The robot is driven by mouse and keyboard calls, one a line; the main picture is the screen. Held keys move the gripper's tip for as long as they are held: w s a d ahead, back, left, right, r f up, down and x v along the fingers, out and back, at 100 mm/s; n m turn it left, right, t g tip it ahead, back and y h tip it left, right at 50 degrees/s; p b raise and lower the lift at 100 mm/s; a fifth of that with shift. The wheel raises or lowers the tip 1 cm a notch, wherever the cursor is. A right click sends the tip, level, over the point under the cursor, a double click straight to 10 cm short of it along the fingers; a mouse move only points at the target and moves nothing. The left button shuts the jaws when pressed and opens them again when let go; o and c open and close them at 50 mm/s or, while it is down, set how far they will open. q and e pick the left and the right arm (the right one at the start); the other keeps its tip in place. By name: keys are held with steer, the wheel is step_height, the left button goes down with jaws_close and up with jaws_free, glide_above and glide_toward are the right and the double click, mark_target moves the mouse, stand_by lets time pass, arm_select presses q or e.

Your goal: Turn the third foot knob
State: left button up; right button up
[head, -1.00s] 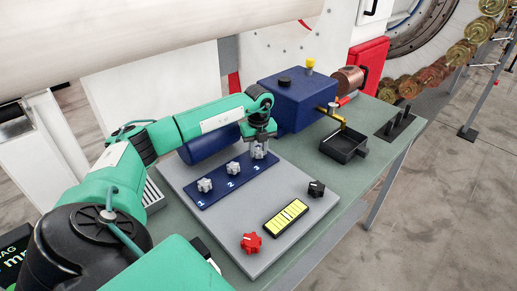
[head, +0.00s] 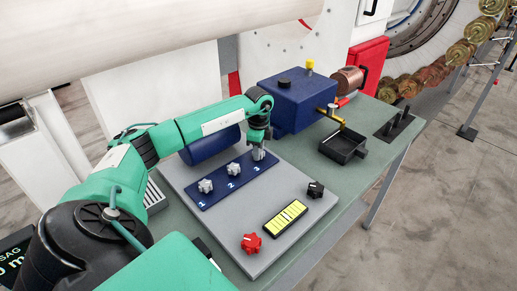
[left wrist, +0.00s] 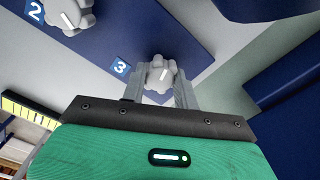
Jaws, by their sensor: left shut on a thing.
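The third foot knob (left wrist: 158,80) is a light grey lobed knob with a white line, beside the label 3 on the blue strip (head: 218,189). My left gripper (head: 259,152) comes down over it from above. In the left wrist view the two fingers of my left gripper (left wrist: 160,85) are shut on it, one on each side. In the head view the gripper mostly hides this knob. Knob 1 (head: 205,186) and knob 2 (head: 233,168) stand free on the same strip. My right gripper is not in view.
A grey panel bears a red knob (head: 251,243), a black knob (head: 316,189) and a yellow display (head: 286,217). Behind stand a blue box (head: 300,105) and a blue cylinder (head: 212,146). A black tray (head: 343,147) sits to the right.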

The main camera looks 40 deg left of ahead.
arm_select(q)
steer(key=n+p, duration=0.1)
steer(key=n, duration=0.3)
steer(key=shift+r+n, duration=0.15)
steer(key=shift+n, duration=0.15)
steer(key=shift+n+p, duration=0.45)
steer(key=shift+n, duration=1.55)
steer(key=o, duration=1)
